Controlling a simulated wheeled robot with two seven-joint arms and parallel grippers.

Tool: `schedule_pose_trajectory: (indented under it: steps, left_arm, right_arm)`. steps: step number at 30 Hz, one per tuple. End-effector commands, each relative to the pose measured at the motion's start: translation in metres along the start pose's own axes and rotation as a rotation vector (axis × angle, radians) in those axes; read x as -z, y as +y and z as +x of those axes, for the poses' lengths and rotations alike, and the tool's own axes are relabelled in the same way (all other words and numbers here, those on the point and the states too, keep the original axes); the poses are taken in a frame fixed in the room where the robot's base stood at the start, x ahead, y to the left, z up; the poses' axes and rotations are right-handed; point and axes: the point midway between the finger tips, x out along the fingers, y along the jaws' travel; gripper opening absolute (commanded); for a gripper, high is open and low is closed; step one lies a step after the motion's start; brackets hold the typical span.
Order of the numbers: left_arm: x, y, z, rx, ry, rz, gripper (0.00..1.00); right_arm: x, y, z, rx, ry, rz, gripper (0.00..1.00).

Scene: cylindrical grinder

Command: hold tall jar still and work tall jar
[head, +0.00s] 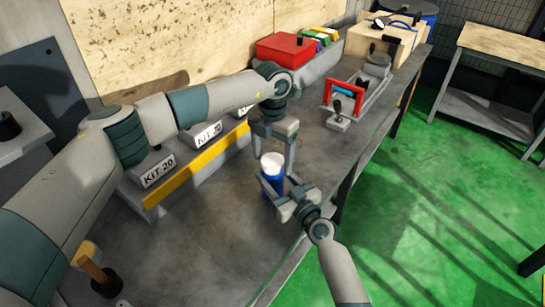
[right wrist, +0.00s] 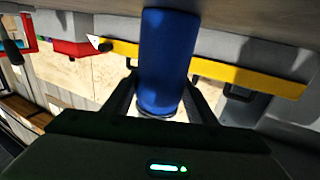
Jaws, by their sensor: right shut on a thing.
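The tall jar (head: 271,184) is blue with a white lid (head: 272,161) and stands upright on the grey bench near its front edge. My right gripper (head: 274,186) comes from the lower right and is shut on the jar's blue body. In the right wrist view the blue jar (right wrist: 167,60) sits between the two fingers (right wrist: 165,100). My left gripper (head: 275,158) points down over the lid, its fingers apart on either side of the top. The left fingertips are partly hidden by the jar, so contact with the lid is unclear.
Grey kit bins with a yellow rail (head: 195,165) line the back of the bench. A red box (head: 285,48) and a red-framed fixture (head: 345,98) stand farther along. Green floor (head: 430,210) lies to the right.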

Motion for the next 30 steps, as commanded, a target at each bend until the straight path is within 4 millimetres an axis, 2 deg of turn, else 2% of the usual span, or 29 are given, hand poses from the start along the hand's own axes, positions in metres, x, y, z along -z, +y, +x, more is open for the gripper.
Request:
schedule_pose_trajectory:
  steps: [11,16,20,30]
  left_arm:
    - [0.000,0.000,-0.002,0.000,0.000,0.000,0.77]
    - [-0.001,0.000,-0.012,-0.001,-0.002,0.000,0.77]
    - [-0.001,0.000,-0.028,-0.001,-0.002,0.000,0.77]
    - [-0.001,0.000,-0.087,-0.001,-0.002,-0.001,0.77]
  right_arm:
    - [0.000,0.000,0.000,0.000,-0.001,0.000,0.00]
    - [0.000,0.000,0.000,0.000,-0.001,0.000,0.00]
    - [0.000,0.000,0.000,0.000,-0.001,0.000,0.00]
    - [0.000,0.000,0.000,0.000,-0.001,0.000,0.00]
